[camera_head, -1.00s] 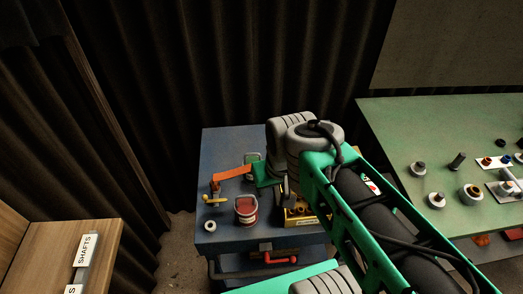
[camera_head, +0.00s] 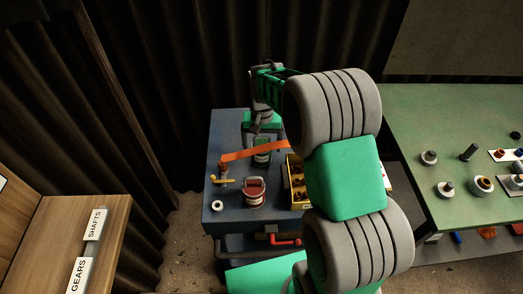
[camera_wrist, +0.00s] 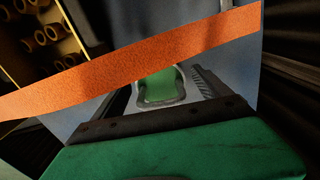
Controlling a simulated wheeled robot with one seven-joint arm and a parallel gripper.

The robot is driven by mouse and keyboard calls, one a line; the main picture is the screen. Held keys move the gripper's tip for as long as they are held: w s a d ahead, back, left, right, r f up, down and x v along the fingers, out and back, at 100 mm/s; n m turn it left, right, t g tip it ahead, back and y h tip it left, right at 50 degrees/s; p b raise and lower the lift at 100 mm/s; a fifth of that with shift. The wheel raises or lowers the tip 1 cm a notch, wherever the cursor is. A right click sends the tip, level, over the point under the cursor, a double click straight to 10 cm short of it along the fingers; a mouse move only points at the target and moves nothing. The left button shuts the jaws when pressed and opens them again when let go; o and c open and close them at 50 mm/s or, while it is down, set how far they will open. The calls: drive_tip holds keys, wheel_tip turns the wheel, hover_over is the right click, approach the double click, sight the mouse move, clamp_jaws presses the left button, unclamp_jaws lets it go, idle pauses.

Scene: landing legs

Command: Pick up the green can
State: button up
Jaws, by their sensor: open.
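The green can (camera_head: 262,157) stands on the blue table (camera_head: 228,135), partly covered by an orange strip (camera_head: 245,153) in the head view. My gripper (camera_head: 262,135) is at the far side of the can, close to it. In the wrist view the can (camera_wrist: 162,86) shows its green top and pale rim between my spread fingers. My gripper (camera_wrist: 160,95) is open and empty there. The orange strip (camera_wrist: 140,60) crosses the wrist view just past the can. Whether a finger touches the can or strip cannot be told.
A red can (camera_head: 255,193) stands nearer the front edge, with a yellow valve-like part (camera_head: 222,180) and a white ring (camera_head: 217,206) to its left. A yellow tray (camera_head: 296,185) of small parts lies right of the cans. My arm hides the table's right side.

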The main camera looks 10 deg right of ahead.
wheel_tip(320, 180, down, 3)
drive_tip(key=shift+r, duration=0.15)
drive_tip(key=shift+c, duration=0.2)
drive_tip(key=shift+r, duration=0.1)
clamp_jaws()
idle(0.6)
drive_tip(key=shift+r, duration=0.1)
